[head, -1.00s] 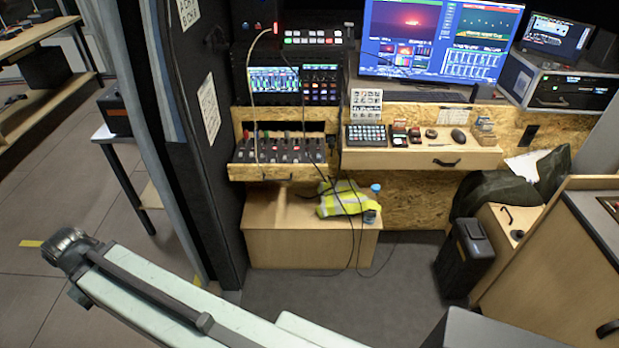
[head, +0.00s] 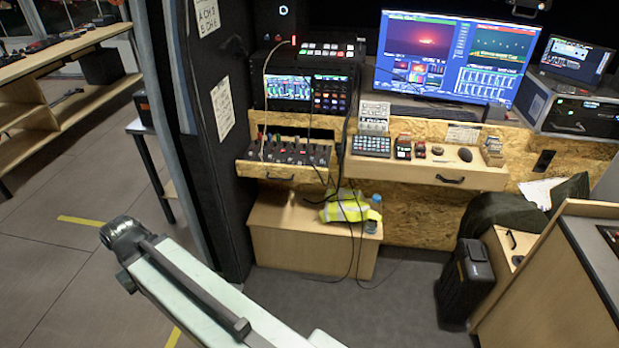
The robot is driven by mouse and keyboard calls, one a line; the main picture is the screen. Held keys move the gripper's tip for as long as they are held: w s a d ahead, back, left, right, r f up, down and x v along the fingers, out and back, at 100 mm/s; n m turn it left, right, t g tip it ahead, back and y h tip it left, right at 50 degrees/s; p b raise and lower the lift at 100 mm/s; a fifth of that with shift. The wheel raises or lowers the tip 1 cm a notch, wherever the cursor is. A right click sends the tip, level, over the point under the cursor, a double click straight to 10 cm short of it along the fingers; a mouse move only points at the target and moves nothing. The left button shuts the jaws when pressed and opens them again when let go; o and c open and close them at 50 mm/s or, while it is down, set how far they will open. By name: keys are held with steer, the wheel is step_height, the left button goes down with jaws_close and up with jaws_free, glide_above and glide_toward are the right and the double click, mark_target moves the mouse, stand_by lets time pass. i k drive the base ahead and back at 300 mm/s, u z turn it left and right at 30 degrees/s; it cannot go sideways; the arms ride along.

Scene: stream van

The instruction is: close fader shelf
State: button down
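The fader shelf (head: 264,170) is a light wood pull-out shelf left of the centre, under the small screens. It stands out from its chipboard opening, with a dark gap above and behind it. A fader panel (head: 292,151) with several knobs and coloured caps lies on it. A small dark handle is on its front edge. Cables hang down over the shelf's right part. My pale arm crosses the lower left, well in front of the shelf and apart from it. My gripper is not in view.
A wooden box (head: 285,245) with a yellow vest (head: 350,208) and a bottle (head: 373,213) stands below the shelf. A wood desk drawer (head: 400,174) is to the right. A dark padded wall (head: 215,190) stands close on the left. Grey floor is clear before the box.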

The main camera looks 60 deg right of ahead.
mark_target(250, 166)
steer(key=z, duration=0.3)
steer(key=i, duration=1)
